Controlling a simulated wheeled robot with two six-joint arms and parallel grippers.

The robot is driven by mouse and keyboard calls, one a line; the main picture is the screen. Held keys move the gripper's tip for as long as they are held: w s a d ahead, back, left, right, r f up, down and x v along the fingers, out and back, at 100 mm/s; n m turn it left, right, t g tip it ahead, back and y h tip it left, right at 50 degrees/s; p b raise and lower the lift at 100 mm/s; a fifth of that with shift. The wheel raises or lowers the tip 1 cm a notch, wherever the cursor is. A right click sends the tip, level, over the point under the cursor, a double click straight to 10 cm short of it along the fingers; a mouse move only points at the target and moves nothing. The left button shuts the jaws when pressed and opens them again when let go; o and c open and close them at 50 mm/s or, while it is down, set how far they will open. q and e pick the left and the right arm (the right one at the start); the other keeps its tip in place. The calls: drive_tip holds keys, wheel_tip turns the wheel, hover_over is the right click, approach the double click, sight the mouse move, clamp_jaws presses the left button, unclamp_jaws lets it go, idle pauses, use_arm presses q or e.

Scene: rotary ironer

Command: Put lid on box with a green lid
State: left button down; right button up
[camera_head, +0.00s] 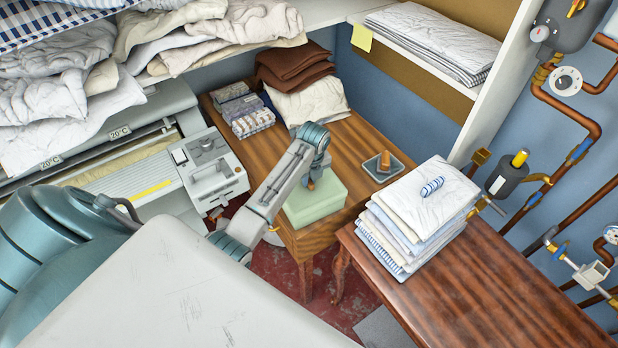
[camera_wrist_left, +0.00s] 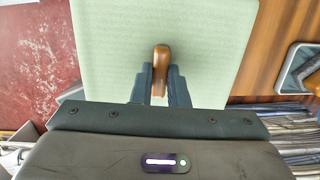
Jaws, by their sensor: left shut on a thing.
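A pale green box with a green lid (camera_head: 318,203) is on the front part of the wooden table. In the left wrist view the flat green lid (camera_wrist_left: 215,45) fills the middle, with a brown wooden knob (camera_wrist_left: 161,54) standing up from it. My left gripper (camera_head: 309,181) points down over the lid from above. In the left wrist view its two dark fingers (camera_wrist_left: 161,84) are shut on the knob from both sides. My arm partly hides the box, and I cannot tell whether the lid sits fully on its rim.
A small blue-grey tray (camera_head: 372,173) is right of the box. Folded linens (camera_head: 415,220) are stacked on the right-hand table (camera_head: 470,290). Patterned packs (camera_head: 242,108) and folded cloths (camera_head: 308,100) are at the back. The ironer (camera_head: 130,165) is left; pipes (camera_head: 565,110) are right.

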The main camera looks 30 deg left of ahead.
use_arm(q)
drive_tip(key=shift+f, duration=0.3)
drive_tip(key=shift+f, duration=0.1)
idle(0.3)
drive_tip(key=shift+f, duration=0.35)
idle(0.4)
drive_tip(key=c, duration=0.9)
unclamp_jaws()
drive_tip(key=shift+o, duration=0.2)
drive_tip(key=shift+r, duration=0.1)
drive_tip(key=shift+r, duration=3.45)
